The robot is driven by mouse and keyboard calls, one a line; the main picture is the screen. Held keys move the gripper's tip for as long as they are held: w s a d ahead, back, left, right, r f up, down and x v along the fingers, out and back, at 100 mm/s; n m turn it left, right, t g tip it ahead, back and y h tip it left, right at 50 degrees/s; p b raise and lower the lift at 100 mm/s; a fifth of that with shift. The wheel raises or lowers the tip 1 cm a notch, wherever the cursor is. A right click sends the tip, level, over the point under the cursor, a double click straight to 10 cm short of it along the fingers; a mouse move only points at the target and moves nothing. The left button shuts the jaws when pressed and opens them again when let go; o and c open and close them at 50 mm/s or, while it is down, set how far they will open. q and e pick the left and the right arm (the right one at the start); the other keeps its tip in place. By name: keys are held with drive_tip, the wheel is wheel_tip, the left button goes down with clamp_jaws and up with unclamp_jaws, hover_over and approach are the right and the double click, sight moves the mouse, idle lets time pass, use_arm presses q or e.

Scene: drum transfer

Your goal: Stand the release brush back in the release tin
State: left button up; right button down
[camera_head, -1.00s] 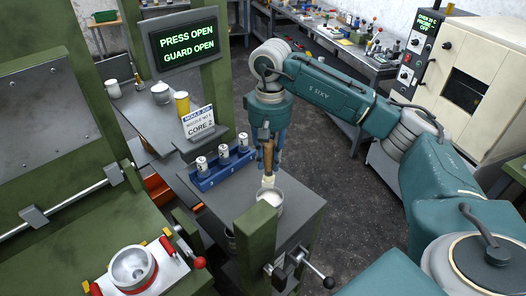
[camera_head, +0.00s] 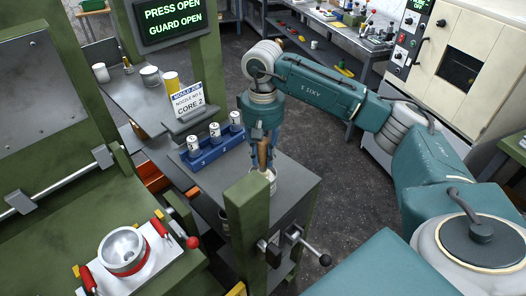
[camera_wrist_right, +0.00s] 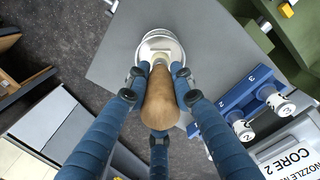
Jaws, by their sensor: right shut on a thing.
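My right gripper (camera_head: 263,140) points down and is shut on the release brush (camera_head: 263,156), gripping its brown wooden handle. The release tin (camera_head: 272,180), pale and round, is directly below on the grey stand, partly hidden by a green post. In the right wrist view the handle (camera_wrist_right: 160,100) lies between the blue fingers, with the tin (camera_wrist_right: 176,48) beyond it. The brush's lower end overlaps the tin's mouth. I cannot tell how deep it reaches or whether it touches the tin. My left gripper is out of view.
A blue rack (camera_head: 212,152) with numbered white cylinders stands left of the tin. A green post (camera_head: 246,235) rises close in front, with a lever handle (camera_head: 300,245) beside it. A MOULD JOB sign (camera_head: 187,103) stands behind the rack. Open floor lies to the right.

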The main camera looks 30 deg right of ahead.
sight(263, 163)
wheel_tip(263, 163, down, 2)
drive_tip(key=shift+f+b, duration=0.2)
drive_tip(key=shift+b, duration=0.3)
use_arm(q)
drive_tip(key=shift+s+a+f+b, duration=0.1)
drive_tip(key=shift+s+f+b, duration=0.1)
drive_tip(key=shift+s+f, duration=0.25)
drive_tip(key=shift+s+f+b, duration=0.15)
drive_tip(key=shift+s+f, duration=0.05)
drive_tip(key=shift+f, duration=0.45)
use_arm(e)
drive_tip(key=shift+f, duration=0.65)
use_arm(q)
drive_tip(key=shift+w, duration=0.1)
use_arm(e)
drive_tip(key=c, duration=1.4)
unclamp_jaws()
wheel_tip(263, 163, up, 12)
